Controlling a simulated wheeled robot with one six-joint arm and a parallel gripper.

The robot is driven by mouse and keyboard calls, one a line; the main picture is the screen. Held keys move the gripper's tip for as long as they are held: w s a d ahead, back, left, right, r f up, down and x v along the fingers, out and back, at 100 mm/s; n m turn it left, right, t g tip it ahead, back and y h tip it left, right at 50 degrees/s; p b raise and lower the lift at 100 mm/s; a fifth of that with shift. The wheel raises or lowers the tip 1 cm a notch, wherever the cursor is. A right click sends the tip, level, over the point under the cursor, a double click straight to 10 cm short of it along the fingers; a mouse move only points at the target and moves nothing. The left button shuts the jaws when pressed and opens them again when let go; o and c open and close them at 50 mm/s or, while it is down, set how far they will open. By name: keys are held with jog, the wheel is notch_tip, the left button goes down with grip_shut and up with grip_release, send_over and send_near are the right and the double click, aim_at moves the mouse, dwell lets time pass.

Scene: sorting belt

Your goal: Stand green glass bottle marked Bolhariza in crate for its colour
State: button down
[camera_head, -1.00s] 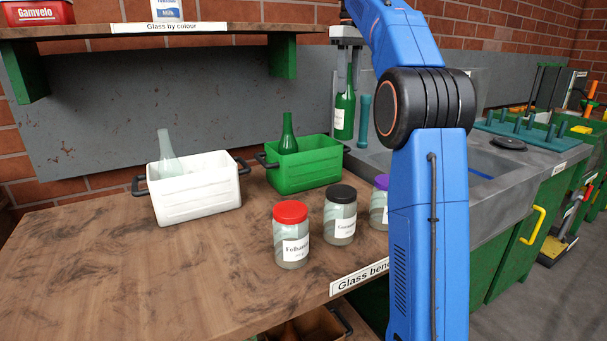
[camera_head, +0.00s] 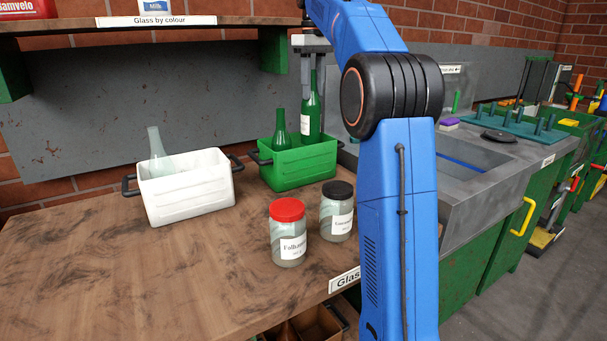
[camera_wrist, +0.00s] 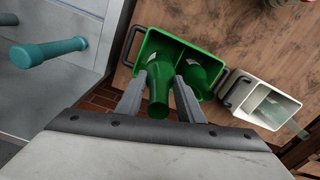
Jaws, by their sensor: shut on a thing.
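My gripper (camera_head: 312,72) points down and is shut on the neck of a green glass bottle (camera_head: 309,118) with a white label, too small to read. The bottle is upright at the green crate (camera_head: 300,172); the front wall hides its lower end. In the wrist view, the held bottle (camera_wrist: 158,88) is between my fingers, over the crate's left compartment. I cannot tell whether its base touches the floor of the green crate (camera_wrist: 144,46). Another green bottle (camera_head: 280,128) stands in the other compartment; it also shows in the wrist view (camera_wrist: 194,72).
A white crate (camera_head: 188,195) with a clear bottle (camera_head: 158,150) stands left of the green one. A red-lidded jar (camera_head: 288,235) and a black-lidded jar (camera_head: 337,212) stand in front. A shelf (camera_head: 120,27) hangs above. The bench's left front is clear.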

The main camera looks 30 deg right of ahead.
aim_at(313, 120)
jog(key=shift+s+f, duration=0.15)
jog(key=shift+s, duration=0.1)
notch_tip(313, 120, down, 10)
jog(key=shift+r, duration=0.15)
dwell(0.3)
jog(key=c, duration=1.2)
grip_release()
notch_tip(313, 120, up, 12)
jog(key=shift+r, duration=0.1)
